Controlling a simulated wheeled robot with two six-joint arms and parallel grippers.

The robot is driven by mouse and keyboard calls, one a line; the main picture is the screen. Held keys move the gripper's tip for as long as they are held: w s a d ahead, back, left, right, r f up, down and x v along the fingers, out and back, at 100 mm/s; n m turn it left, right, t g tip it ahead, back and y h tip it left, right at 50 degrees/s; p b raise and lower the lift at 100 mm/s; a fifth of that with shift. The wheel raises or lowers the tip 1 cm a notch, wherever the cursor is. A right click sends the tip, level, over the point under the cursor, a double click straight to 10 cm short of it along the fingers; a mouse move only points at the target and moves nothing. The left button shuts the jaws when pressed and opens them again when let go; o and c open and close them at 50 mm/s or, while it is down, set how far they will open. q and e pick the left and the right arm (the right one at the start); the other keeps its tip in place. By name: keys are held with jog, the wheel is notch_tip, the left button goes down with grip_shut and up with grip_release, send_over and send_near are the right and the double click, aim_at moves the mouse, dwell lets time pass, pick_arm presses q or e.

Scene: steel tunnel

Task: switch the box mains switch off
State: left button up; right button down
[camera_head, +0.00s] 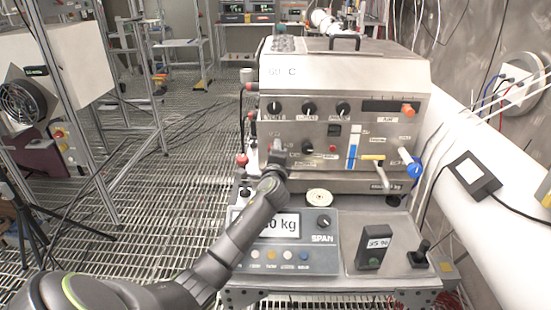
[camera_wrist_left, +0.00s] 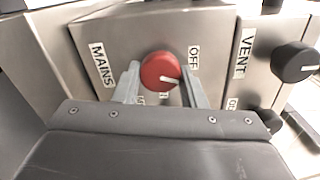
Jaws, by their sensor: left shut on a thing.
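The mains switch is a round red knob (camera_wrist_left: 160,71) on the steel box (camera_head: 345,78), beside a MAINS label (camera_wrist_left: 102,64). Its white mark points right and slightly down in the left wrist view, below the OFF label (camera_wrist_left: 193,58). Another label under the knob is partly hidden by the knob and gripper. My left gripper (camera_wrist_left: 162,76) has one finger on each side of the knob and is shut on it. In the head view my left gripper (camera_head: 276,153) is at the lower left of the box front and largely hides the switch. My right gripper is out of view.
A black VENT knob (camera_wrist_left: 294,62) sits right of the switch. Black knobs (camera_head: 308,108) line the box front above. A blue-handled valve (camera_head: 414,170) is at the right.

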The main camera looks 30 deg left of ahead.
pick_arm(q)
jog(key=shift+n+b, duration=1.1)
jog(key=shift+n, duration=1.2)
jog(key=o, duration=1)
jog(key=b+v, duration=0.1)
jog(key=v, duration=1.6)
jog(key=shift+s+d+b, duration=0.2)
jog(key=shift+b, duration=0.1)
jog(key=shift+f, duration=0.1)
